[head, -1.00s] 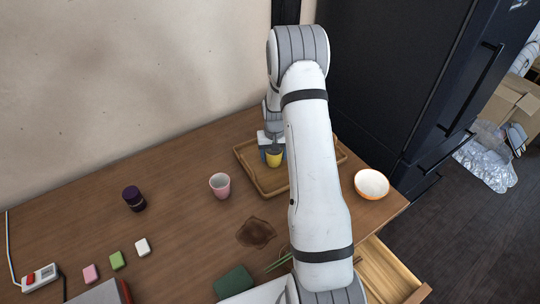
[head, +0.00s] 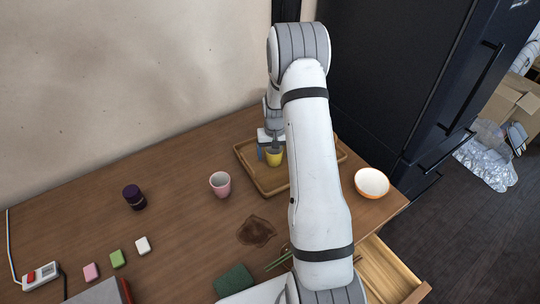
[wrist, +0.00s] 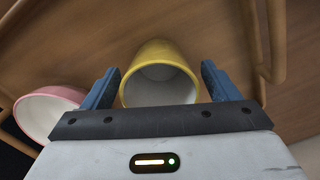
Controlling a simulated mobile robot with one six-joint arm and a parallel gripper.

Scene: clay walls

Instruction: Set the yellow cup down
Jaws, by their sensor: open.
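The yellow cup (head: 275,158) stands on the wooden tray (head: 246,161) at the back of the table. In the wrist view the yellow cup (wrist: 160,72) shows its open mouth between my two blue fingers. My gripper (wrist: 160,82) is open, with a gap between each finger and the cup. In the head view my gripper (head: 270,150) is over the tray at the cup, partly hidden by my arm.
A pink cup (head: 220,184) stands left of the tray; it also shows in the wrist view (wrist: 42,112). An orange-and-white bowl (head: 371,183) is to the right, above an open drawer (head: 388,275). A dark jar (head: 134,197) and small blocks are at left.

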